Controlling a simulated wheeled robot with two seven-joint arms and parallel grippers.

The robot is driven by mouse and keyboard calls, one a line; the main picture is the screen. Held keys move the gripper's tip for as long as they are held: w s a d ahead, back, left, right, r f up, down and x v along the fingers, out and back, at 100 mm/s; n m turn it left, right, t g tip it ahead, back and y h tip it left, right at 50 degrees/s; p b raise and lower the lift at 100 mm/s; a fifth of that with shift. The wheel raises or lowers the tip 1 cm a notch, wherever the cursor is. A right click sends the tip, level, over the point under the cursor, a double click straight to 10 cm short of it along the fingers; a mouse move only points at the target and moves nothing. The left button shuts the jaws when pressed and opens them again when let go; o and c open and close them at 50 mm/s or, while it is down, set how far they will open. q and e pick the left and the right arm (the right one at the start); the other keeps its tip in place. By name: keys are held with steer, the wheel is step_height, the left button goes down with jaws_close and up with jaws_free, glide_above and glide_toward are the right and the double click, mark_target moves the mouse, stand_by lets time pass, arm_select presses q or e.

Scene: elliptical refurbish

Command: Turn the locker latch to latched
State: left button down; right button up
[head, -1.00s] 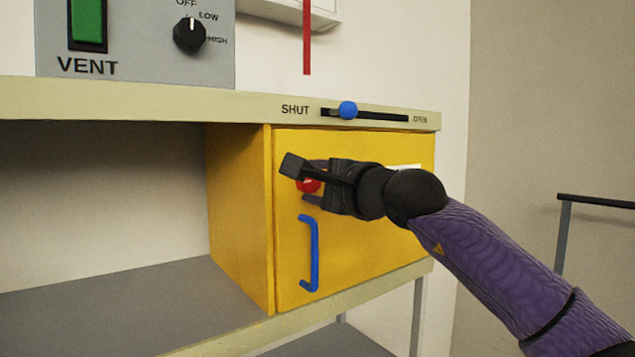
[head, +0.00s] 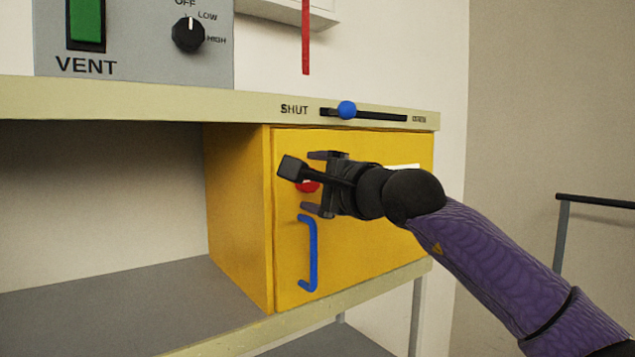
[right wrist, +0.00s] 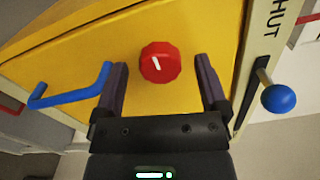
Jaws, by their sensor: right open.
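The yellow locker (head: 360,245) has a closed-looking front door with a blue handle (head: 313,255). The red latch knob (head: 308,187) is on the door above the handle, partly hidden by my right gripper (head: 318,184). In the right wrist view the red knob (right wrist: 160,63) shows whole, with a white pointer line on its face. The open fingers of my right gripper (right wrist: 162,88) stand to either side of the knob, apart from it. The blue handle (right wrist: 70,92) is at the left there. My left gripper is not in view.
A slider with a blue ball (head: 347,110) sits on the shelf edge above the door, near SHUT. A grey VENT panel (head: 140,62) with a green switch and black dial stands on top. The shelf space (head: 120,300) left of the locker is empty.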

steer(key=b+v, duration=0.6)
steer(key=v, duration=0.4)
